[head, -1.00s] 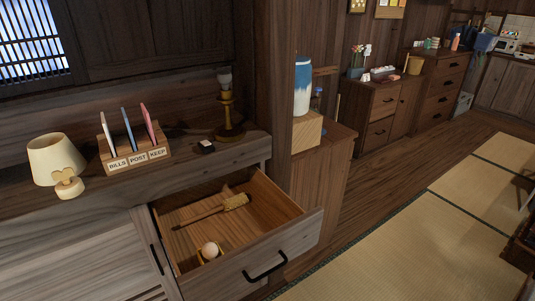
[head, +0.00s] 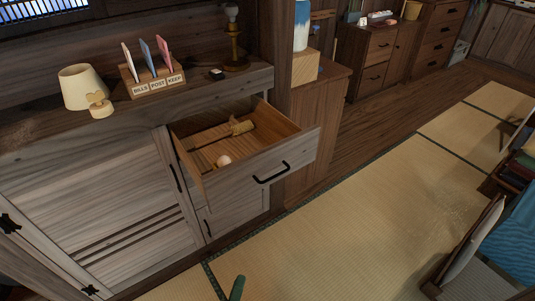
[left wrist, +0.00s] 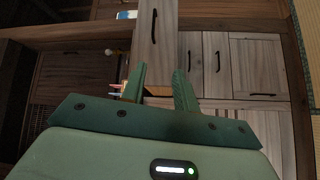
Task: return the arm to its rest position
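One finger of my left gripper (head: 237,288) shows as a green tip at the bottom edge of the head view, over the tatami and apart from the cabinet. In the left wrist view both green fingers of my left gripper (left wrist: 160,78) are spread with nothing between them. The rest of the left arm is out of the head view. My right gripper is in neither view.
An open drawer (head: 262,168) juts from the wooden cabinet, holding a wooden-handled tool (head: 241,127) and a pale ball (head: 224,160). A lamp (head: 82,87) and letter rack (head: 155,86) stand on top. A chair (head: 470,245) is at the lower right. Tatami between is clear.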

